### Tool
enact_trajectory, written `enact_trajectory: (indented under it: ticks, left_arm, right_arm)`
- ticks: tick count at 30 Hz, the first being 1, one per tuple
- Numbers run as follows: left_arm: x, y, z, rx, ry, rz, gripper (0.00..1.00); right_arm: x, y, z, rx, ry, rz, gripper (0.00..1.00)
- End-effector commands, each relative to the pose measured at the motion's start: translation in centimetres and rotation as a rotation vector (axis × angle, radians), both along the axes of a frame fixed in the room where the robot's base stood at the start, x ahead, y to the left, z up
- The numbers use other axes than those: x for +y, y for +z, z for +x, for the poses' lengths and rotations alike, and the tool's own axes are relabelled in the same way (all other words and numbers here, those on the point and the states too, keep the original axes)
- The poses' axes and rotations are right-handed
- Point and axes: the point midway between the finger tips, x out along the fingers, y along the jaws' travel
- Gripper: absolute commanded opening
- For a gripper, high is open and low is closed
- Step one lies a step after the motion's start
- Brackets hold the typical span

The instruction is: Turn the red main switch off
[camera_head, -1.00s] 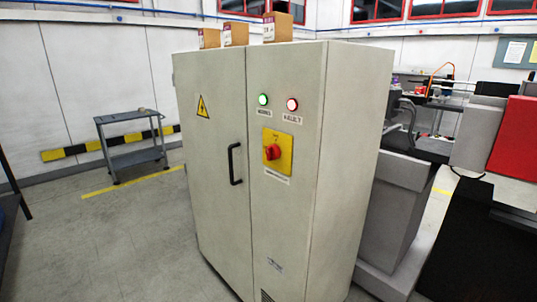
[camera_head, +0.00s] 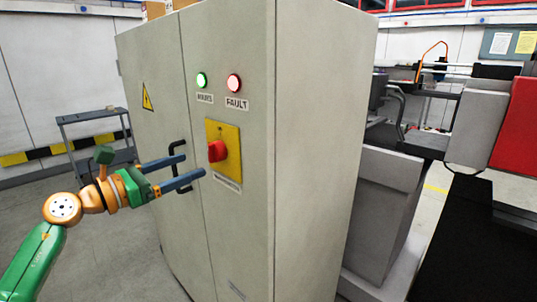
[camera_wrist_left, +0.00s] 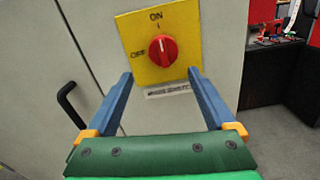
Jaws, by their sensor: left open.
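The red main switch (camera_head: 217,151) is a round knob on a yellow plate (camera_head: 230,136) on the front of a grey cabinet. In the left wrist view the red knob (camera_wrist_left: 163,50) shows a white mark pointing up toward ON; OFF is printed to its left. My left gripper (camera_head: 195,165) is open and empty, its two blue fingers pointing at the cabinet just left of and below the switch. In the left wrist view the left gripper's fingertips (camera_wrist_left: 160,73) lie on either side of the knob's lower part, apart from it. My right gripper is not in view.
A black door handle (camera_head: 177,165) is beside the left fingers; it also shows in the left wrist view (camera_wrist_left: 68,105). A green lamp (camera_head: 202,80) and a red lamp (camera_head: 234,83) are lit above the plate. A cart (camera_head: 92,115) stands behind left.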

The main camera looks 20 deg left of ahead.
Motion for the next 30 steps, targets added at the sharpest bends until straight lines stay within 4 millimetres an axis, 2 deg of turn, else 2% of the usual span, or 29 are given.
enact_trajectory:
  ticks: [2,4,7,10,15,22,30]
  left_arm:
    - [-0.4,1.3,-0.3,-0.024,-0.003,0.102,0.89]
    - [-0.8,1.9,0.5,-0.026,-0.002,0.113,0.89]
    - [-1.6,2.3,2.3,-0.026,-0.004,0.104,0.89]
    - [-2.4,2.1,4.2,-0.025,-0.006,0.104,0.89]
    - [-3.1,1.3,5.9,-0.022,-0.003,0.103,0.89]
    - [-3.1,0.9,6.1,-0.02,-0.003,0.104,0.89]
    - [-3.1,0.9,6.0,-0.02,-0.003,0.103,0.16]
  right_arm:
    - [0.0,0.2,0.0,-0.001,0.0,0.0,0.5]
    - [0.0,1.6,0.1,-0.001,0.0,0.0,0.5]
    - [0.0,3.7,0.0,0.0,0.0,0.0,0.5]
    - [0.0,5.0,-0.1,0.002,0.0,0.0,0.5]
    - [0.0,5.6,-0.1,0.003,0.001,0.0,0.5]
    - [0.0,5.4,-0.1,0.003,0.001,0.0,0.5]
    - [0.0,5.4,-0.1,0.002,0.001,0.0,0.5]
